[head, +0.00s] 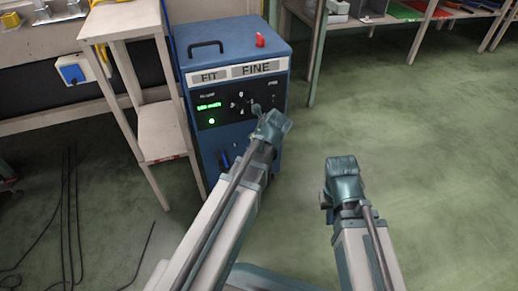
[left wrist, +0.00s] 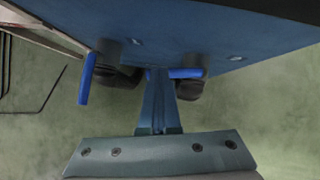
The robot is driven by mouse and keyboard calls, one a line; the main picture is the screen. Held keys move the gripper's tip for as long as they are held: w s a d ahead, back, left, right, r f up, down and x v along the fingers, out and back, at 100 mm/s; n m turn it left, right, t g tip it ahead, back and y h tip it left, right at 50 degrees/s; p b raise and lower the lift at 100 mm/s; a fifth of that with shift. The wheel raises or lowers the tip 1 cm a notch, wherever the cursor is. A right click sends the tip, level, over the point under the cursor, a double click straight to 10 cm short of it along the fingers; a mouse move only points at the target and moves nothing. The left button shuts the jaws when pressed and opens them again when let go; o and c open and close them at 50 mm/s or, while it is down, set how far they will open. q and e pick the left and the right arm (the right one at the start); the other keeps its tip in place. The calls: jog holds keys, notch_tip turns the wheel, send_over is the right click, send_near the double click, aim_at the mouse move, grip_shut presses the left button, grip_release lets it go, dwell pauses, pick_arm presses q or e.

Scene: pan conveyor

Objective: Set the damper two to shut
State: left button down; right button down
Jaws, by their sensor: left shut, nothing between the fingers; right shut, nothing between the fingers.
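A blue cabinet (head: 240,132) stands ahead in the head view, with two blue levers low on its front. In the left wrist view, the left lever (left wrist: 87,80) points across the picture's vertical, and the right lever (left wrist: 188,73) lies sideways. No damper label is readable. My left gripper (left wrist: 155,76) is shut and empty; its tip overlaps the right lever's left end, and contact cannot be told. In the head view my left forearm hides that gripper; a blue lever (head: 223,160) shows left of it. My right gripper (head: 327,200) is shut and empty, well clear of the cabinet.
The cabinet's black panel (head: 212,105) has a green display and knobs. A handle and a red object (head: 260,40) are on top. A wooden stand (head: 163,130) is close on the left. Cables (head: 72,215) lie on the left floor. Floor at right is clear.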

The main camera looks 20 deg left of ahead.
pick_arm(q)
jog(key=shift+w+a, duration=0.3)
jog(key=shift+a, duration=0.25)
dwell(0.4)
jog(key=shift+d, duration=0.1)
jog(key=p+v, duration=1.1)
jog(key=v, duration=0.3)
jog(key=shift+s+p, duration=0.3)
jog(key=shift+d, duration=0.1)
dwell(0.3)
